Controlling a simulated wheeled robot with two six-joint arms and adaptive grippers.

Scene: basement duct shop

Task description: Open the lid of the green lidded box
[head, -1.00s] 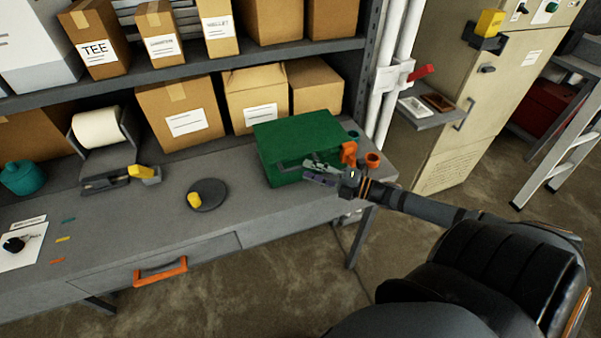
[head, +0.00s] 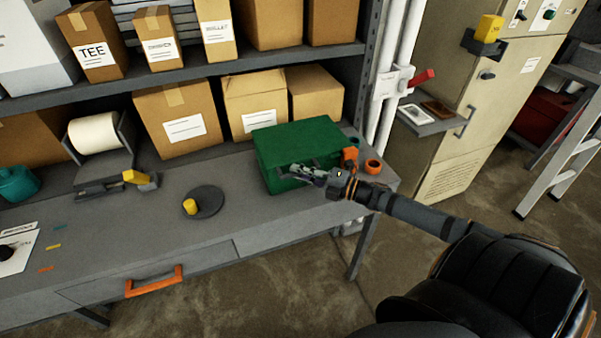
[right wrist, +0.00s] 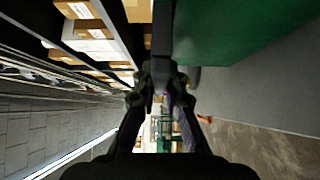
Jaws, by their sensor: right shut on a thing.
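The green lidded box (head: 296,145) sits on the grey workbench toward its right end, and its lid looks down. My right gripper (head: 300,172) is at the box's front face, just below the lid's edge. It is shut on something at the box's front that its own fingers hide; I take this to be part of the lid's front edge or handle. In the right wrist view the fingers (right wrist: 163,75) are close together, and the green box (right wrist: 235,30) fills the upper right. My left gripper is not in view.
A dark round plate with a yellow piece (head: 190,206) lies left of the box. An orange ring-shaped thing (head: 373,167) stands right of it. Cardboard boxes (head: 178,115) stand behind. The bench (head: 120,235) has free room at front left.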

